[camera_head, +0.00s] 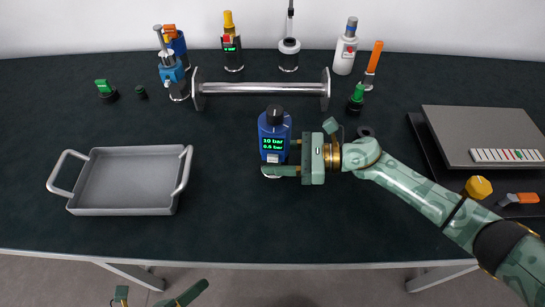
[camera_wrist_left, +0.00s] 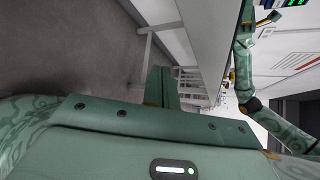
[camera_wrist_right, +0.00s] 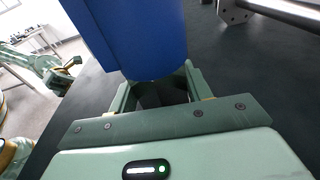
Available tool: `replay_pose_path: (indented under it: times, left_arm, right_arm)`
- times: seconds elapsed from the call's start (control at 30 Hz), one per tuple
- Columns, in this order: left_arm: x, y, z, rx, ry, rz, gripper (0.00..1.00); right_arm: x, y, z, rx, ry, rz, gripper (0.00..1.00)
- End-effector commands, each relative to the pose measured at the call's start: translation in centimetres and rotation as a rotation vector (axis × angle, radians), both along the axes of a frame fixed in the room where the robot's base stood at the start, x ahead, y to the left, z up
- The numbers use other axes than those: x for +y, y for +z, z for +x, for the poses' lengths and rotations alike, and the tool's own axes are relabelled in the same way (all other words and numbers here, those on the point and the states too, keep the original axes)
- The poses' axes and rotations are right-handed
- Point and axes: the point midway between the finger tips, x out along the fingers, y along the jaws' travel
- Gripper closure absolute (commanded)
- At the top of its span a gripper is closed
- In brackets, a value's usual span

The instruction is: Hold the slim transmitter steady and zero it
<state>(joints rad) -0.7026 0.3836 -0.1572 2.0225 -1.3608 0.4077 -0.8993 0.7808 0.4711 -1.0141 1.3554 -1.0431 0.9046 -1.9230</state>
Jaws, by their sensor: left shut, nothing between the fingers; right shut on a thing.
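A blue transmitter (camera_head: 277,128) with a black top knob and a lit green display reading "10 bar" and "0.6 bar" stands upright near the middle of the table. My right gripper (camera_head: 287,157) comes from the right and is shut on its lower body; the blue body (camera_wrist_right: 140,40) also fills the space between the fingers in the right wrist view. My left gripper (camera_wrist_left: 160,74) is shut and empty, below the table's front edge in the head view. Which device is the slim one is unclear: a black one with a yellow top (camera_head: 231,48) and a white one (camera_head: 345,53) stand behind.
A chrome rail (camera_head: 262,89) lies behind the blue transmitter. A grey two-handled tray (camera_head: 127,203) is at left. A grey case (camera_head: 495,128), a yellow knob (camera_head: 478,187) and an orange-handled part (camera_head: 522,198) are at right. Several fittings line the back. The table's front middle is clear.

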Motion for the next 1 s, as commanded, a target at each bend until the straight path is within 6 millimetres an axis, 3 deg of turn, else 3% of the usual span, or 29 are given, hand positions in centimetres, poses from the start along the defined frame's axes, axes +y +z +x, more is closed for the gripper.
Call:
replay_pose_path:
  times: [0.03,0.2,0.4,0.63,1.0]
  left_arm:
    - [-0.9,2.2,-0.2,-0.078,-0.074,0.04,1.0]
    - [-4.5,8.9,0.0,-0.341,-0.273,0.152,1.0]
    - [-9.4,13.3,4.9,-0.453,-0.236,0.023,1.0]
    - [-13.0,16.6,7.8,-0.49,-0.208,-0.112,1.0]
    - [-13.7,17.2,8.3,-0.492,-0.202,-0.141,1.0]
  right_arm:
    - [0.0,-0.1,0.0,0.0,-0.001,-0.001,0.75]
    - [0.0,-0.1,0.0,0.0,-0.001,-0.001,0.75]
    - [0.0,0.0,0.0,0.0,0.0,-0.001,0.75]
    - [0.0,0.0,0.0,0.0,-0.001,-0.001,0.75]
    - [0.0,0.0,0.0,0.0,-0.001,-0.001,0.75]
